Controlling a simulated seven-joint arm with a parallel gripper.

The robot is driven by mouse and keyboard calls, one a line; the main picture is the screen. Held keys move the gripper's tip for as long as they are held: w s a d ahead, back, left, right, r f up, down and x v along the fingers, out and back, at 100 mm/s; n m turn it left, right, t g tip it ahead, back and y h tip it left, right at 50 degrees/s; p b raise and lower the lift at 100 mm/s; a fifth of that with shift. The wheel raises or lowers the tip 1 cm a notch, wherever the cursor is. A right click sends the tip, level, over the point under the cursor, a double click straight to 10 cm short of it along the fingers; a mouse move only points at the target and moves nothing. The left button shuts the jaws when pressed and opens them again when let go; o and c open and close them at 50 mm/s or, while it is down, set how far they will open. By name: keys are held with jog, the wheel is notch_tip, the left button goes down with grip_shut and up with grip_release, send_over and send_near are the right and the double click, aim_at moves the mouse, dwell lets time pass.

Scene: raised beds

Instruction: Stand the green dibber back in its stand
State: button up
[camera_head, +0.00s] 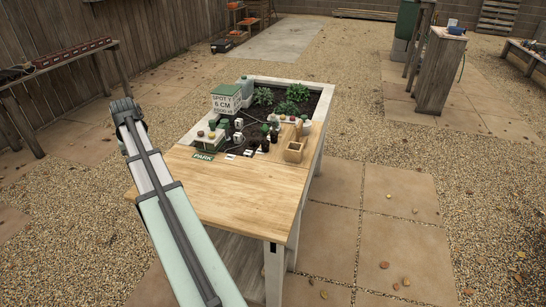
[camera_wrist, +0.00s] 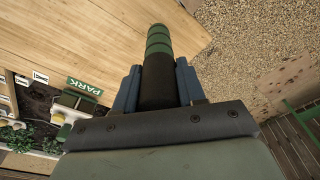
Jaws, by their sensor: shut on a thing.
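In the wrist view my gripper (camera_wrist: 158,82) is shut on the green dibber (camera_wrist: 158,42), with one blue finger on each side of its dark section. The dibber's banded green end points away from the wrist, over the wooden board. A green PARK sign (camera_head: 203,156) stands at the back left of the board; it also shows in the wrist view (camera_wrist: 85,87). A pale block with coloured tops (camera_head: 206,139) is just behind the sign. I cannot tell whether it is the dibber's stand. In the head view my gripper and the dibber cannot be made out.
The wooden board (camera_head: 250,187) is bare at the front of the planter. Behind it are small dark pots (camera_head: 272,136), a tan wooden box (camera_head: 294,151), a lettered white sign box (camera_head: 226,103) and green plants (camera_head: 298,92) in soil.

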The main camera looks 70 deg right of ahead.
jog(key=s+d+r+m, duration=0.2)
jog(key=s+d+m, duration=0.1)
jog(key=s+d, duration=0.75)
jog(key=s+d+r+m, duration=0.2)
jog(key=s+d, duration=0.6)
jog(key=d, duration=0.5)
jog(key=s+d+r+m, duration=0.1)
jog(key=s+d, duration=0.3)
jog(key=s, duration=0.4)
jog(key=s+d+r+m, duration=0.1)
jog(key=s+d+m, duration=0.1)
jog(key=s+d, duration=0.3)
jog(key=s+d+r+m+g, duration=0.1)
jog(key=s+d, duration=0.4)
jog(key=s, duration=0.8)
jog(key=shift+d+r+m, duration=0.15)
jog(key=shift+r+m, duration=0.25)
jog(key=shift+s+f, duration=0.1)
jog(key=shift+f, duration=4.6)
grip_shut()
jog(key=shift+f, duration=0.1)
jog(key=o, duration=1.2)
grip_release()
